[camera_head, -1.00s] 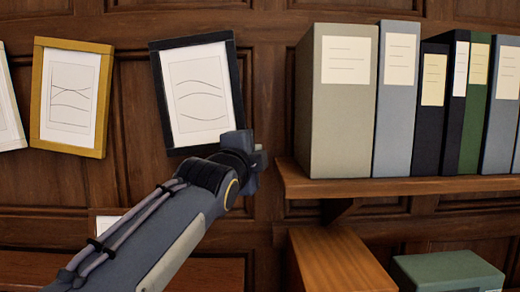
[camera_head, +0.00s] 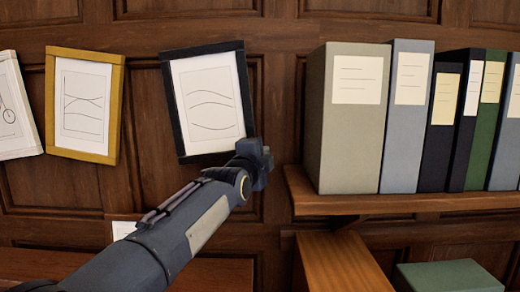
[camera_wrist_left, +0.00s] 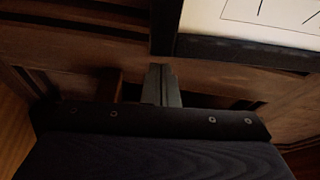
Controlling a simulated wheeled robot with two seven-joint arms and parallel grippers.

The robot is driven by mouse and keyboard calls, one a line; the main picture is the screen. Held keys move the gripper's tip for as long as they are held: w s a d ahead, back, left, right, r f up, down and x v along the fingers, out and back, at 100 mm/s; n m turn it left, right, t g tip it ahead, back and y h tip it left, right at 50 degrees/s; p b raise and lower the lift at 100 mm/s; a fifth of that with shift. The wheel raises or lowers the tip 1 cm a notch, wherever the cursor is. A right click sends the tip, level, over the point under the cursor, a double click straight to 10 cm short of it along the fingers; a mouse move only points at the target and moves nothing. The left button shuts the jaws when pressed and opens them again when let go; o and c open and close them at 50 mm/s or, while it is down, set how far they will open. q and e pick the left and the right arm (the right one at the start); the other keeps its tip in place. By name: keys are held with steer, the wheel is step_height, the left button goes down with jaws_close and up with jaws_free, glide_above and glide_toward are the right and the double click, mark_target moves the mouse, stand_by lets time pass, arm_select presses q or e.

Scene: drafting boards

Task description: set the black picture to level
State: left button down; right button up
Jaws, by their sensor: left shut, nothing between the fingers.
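The black picture (camera_head: 209,97) hangs on the wood wall, a black frame around a white sheet with curved lines. It is tilted, its right side higher than its left. My left gripper (camera_head: 262,160) is at its lower right corner in the head view, shut and empty, and hides part of that corner. In the left wrist view the shut fingers (camera_wrist_left: 161,82) point at the wall close to a corner of the black frame (camera_wrist_left: 245,52). I cannot tell whether they touch it. My right gripper is not in view.
A yellow-framed picture (camera_head: 84,105) and a white-framed one (camera_head: 14,108) hang to the left. A shelf (camera_head: 400,203) with several binders (camera_head: 352,125) juts out close to the right of my gripper. A wooden box (camera_head: 343,262) and a green box (camera_head: 448,276) are below.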

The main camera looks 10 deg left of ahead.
arm_select(q)
steer(key=shift+a+f, duration=0.1)
steer(key=shift+a, duration=0.15)
steer(key=a, duration=0.1)
steer(key=a+f+m+b, duration=0.1)
steer(key=a, duration=0.1)
steer(key=shift+s+f+b, duration=0.25)
steer(key=shift+s+b, duration=0.05)
steer(key=shift+b, duration=0.1)
